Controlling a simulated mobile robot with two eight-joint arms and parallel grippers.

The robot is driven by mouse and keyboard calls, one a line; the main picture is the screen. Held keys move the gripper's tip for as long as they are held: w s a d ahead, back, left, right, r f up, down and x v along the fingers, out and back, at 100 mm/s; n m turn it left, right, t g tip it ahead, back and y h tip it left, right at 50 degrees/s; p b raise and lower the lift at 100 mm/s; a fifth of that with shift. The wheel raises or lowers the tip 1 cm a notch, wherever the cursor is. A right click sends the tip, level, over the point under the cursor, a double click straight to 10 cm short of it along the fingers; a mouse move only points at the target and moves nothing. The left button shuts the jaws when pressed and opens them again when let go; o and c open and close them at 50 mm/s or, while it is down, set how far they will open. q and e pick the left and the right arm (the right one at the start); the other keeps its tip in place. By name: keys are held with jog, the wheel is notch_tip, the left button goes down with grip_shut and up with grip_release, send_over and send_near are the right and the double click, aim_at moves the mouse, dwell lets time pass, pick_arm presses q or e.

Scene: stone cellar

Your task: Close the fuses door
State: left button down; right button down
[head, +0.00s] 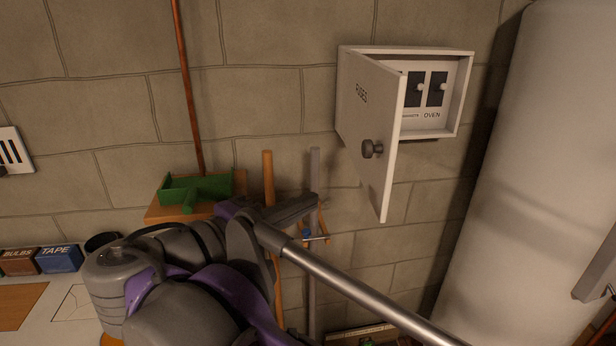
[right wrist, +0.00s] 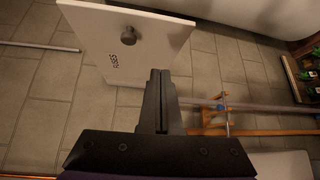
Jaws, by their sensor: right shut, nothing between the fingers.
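The white fuse box (head: 466,95) is fixed to the stone wall at upper right. Its fuses door (head: 366,105) is hinged on the left and stands swung well out from the box, showing black switches inside. The door's outer face, with a round grey knob (head: 371,149), faces left. The door also shows at the top of the right wrist view (right wrist: 158,45). My right gripper (head: 313,199) is shut and empty, below and to the left of the door and apart from it. Its closed fingers (right wrist: 160,75) show in the right wrist view. My left gripper is not in view.
A large white tank (head: 540,150) stands to the right of the box. Upright poles (head: 268,165) lean near the wall below left, close to my right gripper. A green dustpan-like piece (head: 215,187) and small labelled boxes (head: 60,259) are at the left.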

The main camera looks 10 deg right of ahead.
jog(key=a+r+t, duration=0.2)
jog(key=a+r, duration=0.2)
jog(key=w+d+b, duration=0.1)
jog(key=w+d, duration=0.4)
jog(key=d, duration=0.6)
jog(key=shift+w+d+r+h, duration=0.15)
jog(key=shift+w+r+h, duration=0.1)
jog(key=shift+r+h, duration=0.05)
